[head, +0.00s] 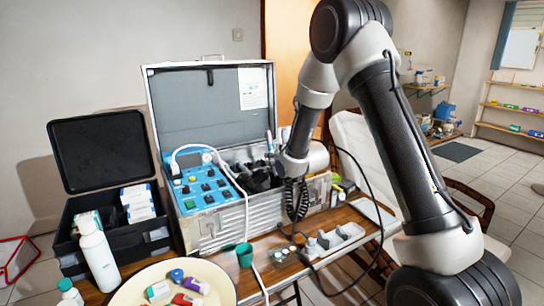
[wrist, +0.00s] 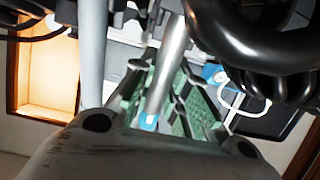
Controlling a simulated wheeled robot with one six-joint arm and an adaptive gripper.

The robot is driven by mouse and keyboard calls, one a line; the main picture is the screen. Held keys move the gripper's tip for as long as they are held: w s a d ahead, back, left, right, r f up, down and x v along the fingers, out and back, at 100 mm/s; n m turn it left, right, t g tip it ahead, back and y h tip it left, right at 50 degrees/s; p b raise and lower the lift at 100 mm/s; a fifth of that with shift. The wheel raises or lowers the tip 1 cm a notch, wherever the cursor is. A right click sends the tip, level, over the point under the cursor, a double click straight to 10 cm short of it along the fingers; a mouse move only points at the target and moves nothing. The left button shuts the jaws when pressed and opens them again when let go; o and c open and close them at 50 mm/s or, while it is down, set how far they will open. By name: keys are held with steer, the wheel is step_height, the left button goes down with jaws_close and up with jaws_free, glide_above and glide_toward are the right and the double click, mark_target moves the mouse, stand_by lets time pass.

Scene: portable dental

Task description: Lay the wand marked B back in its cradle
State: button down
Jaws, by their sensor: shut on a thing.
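The open silver case (head: 222,226) stands on the wooden table. My gripper (head: 262,182) is dark and low inside the case, right of the blue control panel (head: 198,184). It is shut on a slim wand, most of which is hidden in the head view. In the wrist view a silver wand (wrist: 168,70) with a blue band runs down the middle, and a pale wand (wrist: 92,58) stands to its left. No letter B can be read. The cradle cannot be made out clearly; the dark gripper and arm cover that part of the case.
A black box (head: 124,236) with cartons is left of the case. A white bottle (head: 98,258), a cream tray (head: 215,270), a green cup (head: 245,254) and a grey holder (head: 335,240) stand in front. A black cable loops over the right side.

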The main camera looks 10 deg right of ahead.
mark_target(271, 139)
steer(key=shift+w+a+r, duration=0.15)
steer(key=shift+w+r, duration=0.25)
steer(key=shift+r, duration=0.75)
steer(key=shift+w+a+r, duration=0.1)
steer(key=shift+w+r, duration=0.35)
steer(key=shift+r, duration=0.7)
steer(key=shift+w+a+r, duration=0.15)
steer(key=shift+w+r, duration=0.25)
steer(key=shift+r, duration=0.75)
